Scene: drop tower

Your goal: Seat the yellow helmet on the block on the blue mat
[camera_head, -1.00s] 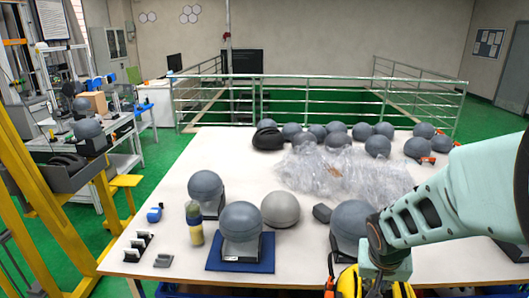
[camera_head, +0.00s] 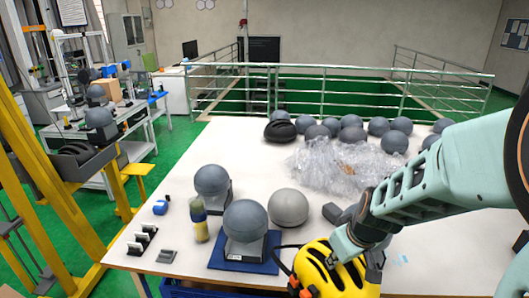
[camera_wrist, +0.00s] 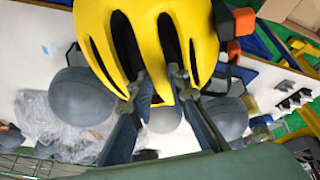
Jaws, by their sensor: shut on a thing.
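The yellow helmet (camera_head: 318,277) with black vents hangs at the front right of the table in the head view, dome upward. My gripper (camera_head: 334,264) is shut on it from above, with its fingers at the helmet's vents. In the wrist view the helmet (camera_wrist: 150,25) fills the top middle, and the fingers of my gripper (camera_wrist: 163,88) reach its shell. The block, a grey ball-shaped head form (camera_head: 245,220) on a dark base, stands on the blue mat (camera_head: 240,267), left of the helmet and apart from it. The helmet's underside is hidden.
A bare grey ball (camera_head: 288,208) stands right behind the block. Another grey head form (camera_head: 212,182) and a yellow-grey bottle (camera_head: 199,220) stand to its left. Crumpled clear plastic (camera_head: 340,165) and several grey balls lie farther back. Small black holders (camera_head: 143,240) stand front left.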

